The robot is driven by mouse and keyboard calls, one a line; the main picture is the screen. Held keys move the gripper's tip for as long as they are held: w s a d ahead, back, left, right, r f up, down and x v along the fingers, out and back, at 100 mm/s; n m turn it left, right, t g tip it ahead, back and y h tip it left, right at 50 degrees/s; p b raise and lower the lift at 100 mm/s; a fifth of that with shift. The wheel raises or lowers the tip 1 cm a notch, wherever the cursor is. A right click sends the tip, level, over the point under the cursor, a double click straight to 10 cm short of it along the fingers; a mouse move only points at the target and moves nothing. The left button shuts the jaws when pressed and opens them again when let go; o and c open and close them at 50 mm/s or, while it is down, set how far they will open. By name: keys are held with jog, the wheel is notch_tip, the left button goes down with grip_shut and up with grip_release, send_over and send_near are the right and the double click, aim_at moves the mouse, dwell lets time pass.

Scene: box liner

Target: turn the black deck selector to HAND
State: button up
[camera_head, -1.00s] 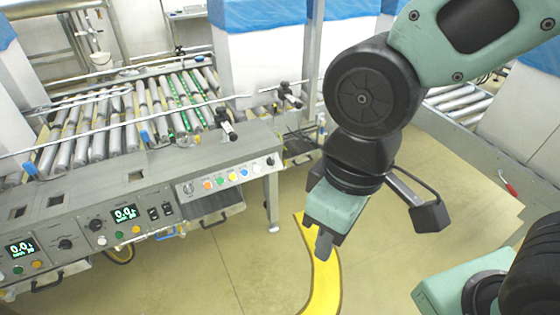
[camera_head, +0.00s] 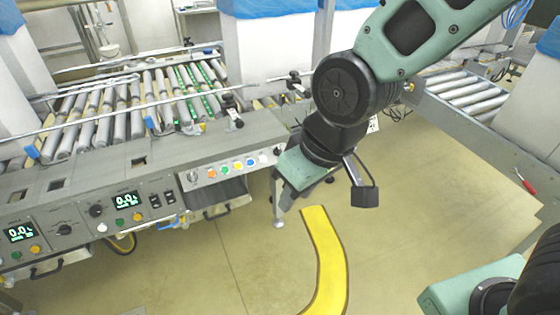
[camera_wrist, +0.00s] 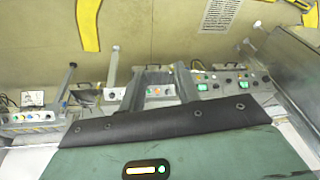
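The control panel along the front of the roller deck carries several black knobs. One black knob (camera_head: 96,210) is left of the right-hand digital display, and another black knob (camera_head: 64,230) is right of the left-hand display. A small rotary selector (camera_head: 192,177) sits left of the row of coloured buttons. The labels are too small to read, so I cannot tell which is the deck selector or its setting. My gripper (camera_head: 283,198) hangs over the floor, right of the panel and apart from it. Its fingers point down and left; their opening is unclear.
Coloured buttons (camera_head: 238,166) and two rocker switches (camera_head: 162,199) crowd the panel. A metal leg (camera_head: 278,205) stands near my gripper. Yellow floor marking (camera_head: 326,260) crosses the open floor. Another roller conveyor (camera_head: 465,95) is at right. The wrist view shows panels (camera_wrist: 220,85) beyond my gripper body.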

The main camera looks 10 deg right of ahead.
jog(key=w+f+m+t+b, duration=0.2)
jog(key=w+f+b, duration=0.3)
jog(key=w+f, duration=0.45)
jog(key=m+t+y+b, duration=0.1)
jog(key=t+b, duration=1.2)
jog(key=b, duration=1)
send_near(279, 150)
jog(key=w+b, duration=0.1)
jog(key=w, duration=0.2)
jog(key=w+a+b, duration=0.1)
jog(key=w, duration=0.2)
jog(key=w+b, duration=0.2)
jog(key=w, duration=0.1)
jog(key=shift+a+f, duration=0.1)
jog(key=shift+a, duration=0.15)
jog(key=c, duration=0.6)
